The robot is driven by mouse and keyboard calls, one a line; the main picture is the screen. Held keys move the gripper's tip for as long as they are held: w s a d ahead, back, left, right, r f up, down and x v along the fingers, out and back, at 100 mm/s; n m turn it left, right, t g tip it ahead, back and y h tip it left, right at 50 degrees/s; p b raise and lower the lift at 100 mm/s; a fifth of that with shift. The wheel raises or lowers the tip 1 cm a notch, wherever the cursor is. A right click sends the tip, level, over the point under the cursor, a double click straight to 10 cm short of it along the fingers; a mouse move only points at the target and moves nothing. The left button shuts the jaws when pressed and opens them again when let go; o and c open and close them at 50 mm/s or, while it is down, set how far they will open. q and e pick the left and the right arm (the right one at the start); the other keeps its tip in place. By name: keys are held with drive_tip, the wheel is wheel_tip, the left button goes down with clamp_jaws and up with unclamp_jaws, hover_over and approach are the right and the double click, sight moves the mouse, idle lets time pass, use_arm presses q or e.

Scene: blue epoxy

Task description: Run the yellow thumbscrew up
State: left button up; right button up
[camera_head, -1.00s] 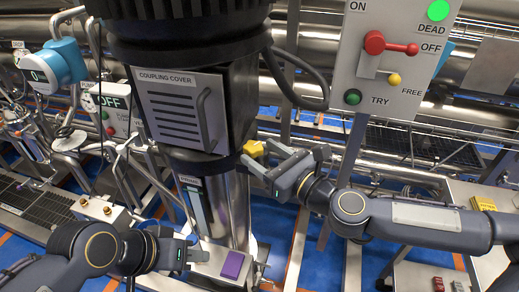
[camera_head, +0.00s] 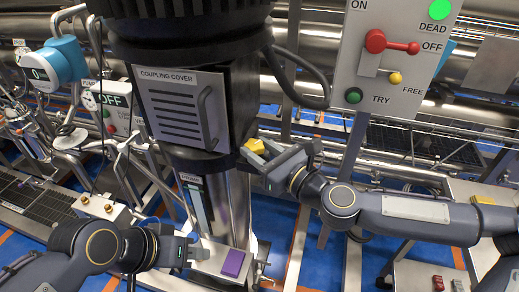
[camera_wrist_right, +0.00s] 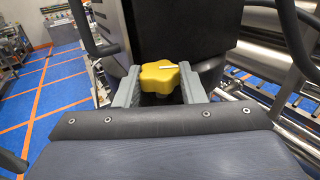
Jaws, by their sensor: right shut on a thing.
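The yellow thumbscrew (camera_head: 254,146) sits at the right side of the dark coupling housing, just below the coupling cover (camera_head: 183,108). In the right wrist view the lobed yellow knob (camera_wrist_right: 160,77) lies between the two grey fingers, with a white mark on its top. My right gripper (camera_head: 258,158) is shut on the thumbscrew.
A switch panel (camera_head: 390,60) with a red lever, a green TRY button and a yellow knob stands at the upper right. A blue-capped gauge (camera_head: 55,66) and an OFF box (camera_head: 117,112) are at the left. Metal pipes run behind. Blue floor shows below.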

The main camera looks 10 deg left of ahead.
drive_tip(key=shift+s+a+f+m+t+h+b, duration=0.1)
drive_tip(key=shift+m+t+h+b, duration=0.3)
drive_tip(key=shift+t+b, duration=0.15)
drive_tip(key=shift+s+a+f+m+t+h+b, duration=0.1)
drive_tip(key=shift+m+t+h+b, duration=0.2)
drive_tip(key=shift+m+t+b, duration=0.2)
drive_tip(key=m+t+h+b, duration=0.2)
drive_tip(key=m+h+b, duration=0.1)
drive_tip(key=h+b, duration=0.1)
drive_tip(key=m+t+h+b, duration=0.2)
drive_tip(key=m+h+b, duration=0.1)
drive_tip(key=h+b, duration=0.1)
drive_tip(key=a+m+t+h+b, duration=0.1)
drive_tip(key=m+t+h+b, duration=0.1)
drive_tip(key=h+b, duration=0.3)
drive_tip(key=shift+s+a+m, duration=0.1)
drive_tip(key=shift+s+m, duration=0.15)
drive_tip(key=shift+m, duration=0.55)
drive_tip(key=shift+r+m+h+b, duration=0.15)
drive_tip(key=shift+m+h+b, duration=1)
drive_tip(key=shift+h, duration=1.15)
drive_tip(key=shift+w+r, duration=0.1)
drive_tip(key=o, duration=1)
drive_tip(key=shift+a, duration=0.1)
drive_tip(key=v, duration=0.7)
drive_tip(key=shift+s, duration=0.4)
drive_tip(key=shift+a+r, duration=0.1)
